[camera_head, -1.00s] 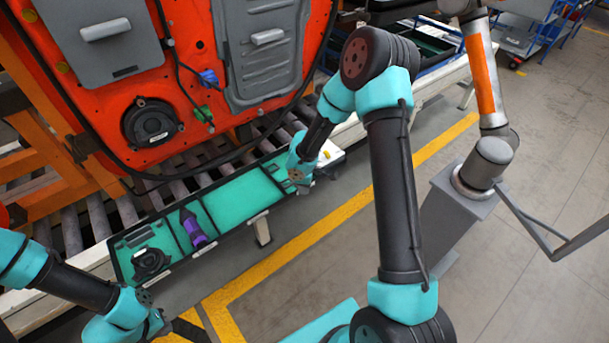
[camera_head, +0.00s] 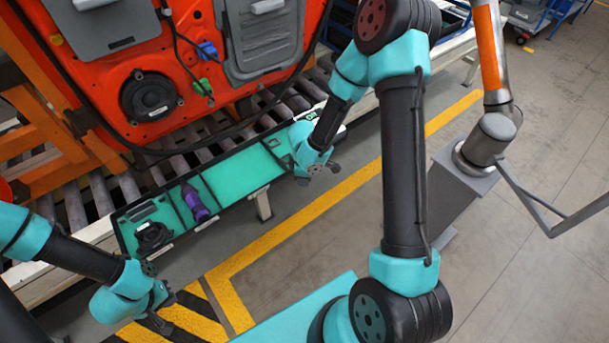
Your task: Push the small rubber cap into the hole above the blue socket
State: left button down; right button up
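The blue socket (camera_head: 207,49) is on the orange door panel (camera_head: 120,70). The small dark hole (camera_head: 197,16) above it shows near the picture's top edge. I cannot make out the rubber cap in this view. My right gripper (camera_head: 319,174) is just off the right end of the green tray (camera_head: 238,170), well below and right of the socket. Its fingers are small and dark, and whether they hold anything is unclear. My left gripper (camera_head: 163,312) is at the lower left over the striped floor, away from the panel. Its fingers are apart and appear empty.
The tray holds a black round part (camera_head: 152,237) and a purple tool (camera_head: 194,203). It lies along the roller conveyor (camera_head: 95,195) below the panel. A green connector (camera_head: 203,86) and a black speaker (camera_head: 149,96) are on the panel. A grey post (camera_head: 455,190) stands right.

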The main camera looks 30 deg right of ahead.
jog(key=o, duration=0.6)
jog(key=c, duration=0.6)
jog(key=w+m, duration=0.1)
jog(key=w, duration=0.2)
jog(key=w+a+m, duration=0.1)
jog(key=w+m, duration=0.1)
jog(key=w, duration=0.1)
jog(key=w+m, duration=0.1)
jog(key=w, duration=0.2)
jog(key=shift+w+a+f+m, duration=0.15)
jog(key=shift+w+a+m, duration=0.15)
jog(key=shift+m, duration=0.1)
jog(key=w+a+m, duration=0.4)
jog(key=w, duration=0.1)
jog(key=w+a+m, duration=0.1)
jog(key=w+a, duration=0.2)
jog(key=shift+a+r+m, duration=0.1)
jog(key=shift+r+m, duration=0.2)
jog(key=shift+m, duration=0.1)
